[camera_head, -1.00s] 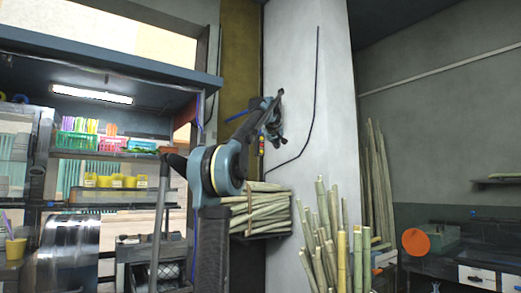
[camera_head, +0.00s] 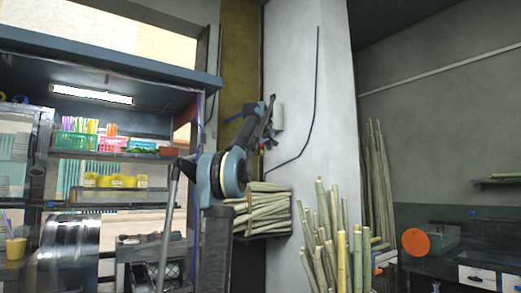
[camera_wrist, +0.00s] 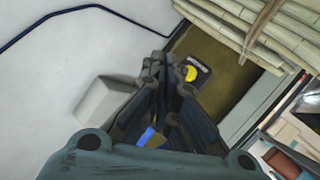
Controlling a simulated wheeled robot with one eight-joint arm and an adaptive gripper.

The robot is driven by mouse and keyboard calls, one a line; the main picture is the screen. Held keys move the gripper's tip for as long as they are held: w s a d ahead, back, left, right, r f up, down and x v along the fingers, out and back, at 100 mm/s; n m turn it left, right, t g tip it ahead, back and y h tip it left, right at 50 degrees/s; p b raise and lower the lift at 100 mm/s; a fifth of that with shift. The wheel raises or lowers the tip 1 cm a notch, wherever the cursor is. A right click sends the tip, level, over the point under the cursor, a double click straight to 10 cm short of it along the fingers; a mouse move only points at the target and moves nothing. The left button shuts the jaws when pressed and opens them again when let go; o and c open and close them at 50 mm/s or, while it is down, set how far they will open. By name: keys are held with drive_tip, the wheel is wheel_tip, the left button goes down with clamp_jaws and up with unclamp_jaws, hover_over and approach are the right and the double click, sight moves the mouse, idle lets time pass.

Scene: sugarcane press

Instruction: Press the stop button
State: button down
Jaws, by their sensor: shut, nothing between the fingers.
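A dark control box (camera_wrist: 201,70) with a round yellow button (camera_wrist: 189,73) and a pale label shows in the wrist view, just right of the fingertips. It is partly covered by a finger, so I cannot tell whether another button is behind it. My gripper (camera_wrist: 168,75) is shut and empty, its fingertips close beside the box. I cannot tell whether they touch it. In the head view my arm reaches up to the pillar and its end hides most of the control area.
A pale box (camera_head: 278,117) sits on the white pillar (camera_head: 335,130), with a dark cable (camera_head: 315,85) nearby. Cut cane lies in a rack (camera_head: 262,235) below, and more cane stands upright (camera_head: 325,235) to the right. A shelf of cups and baskets (camera_head: 112,145) is at left.

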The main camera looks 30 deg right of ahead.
drive_tip(key=shift+w+a, duration=0.1)
drive_tip(key=shift+w, duration=0.95)
drive_tip(key=shift+w, duration=0.75)
idle(1.5)
drive_tip(key=shift+s, duration=0.15)
idle(0.3)
drive_tip(key=shift+s, duration=0.7)
drive_tip(key=shift+s+d, duration=0.15)
drive_tip(key=shift+s, duration=1.1)
drive_tip(key=shift+s+d, duration=0.1)
drive_tip(key=shift+s, duration=1.15)
drive_tip(key=shift+a, duration=0.1)
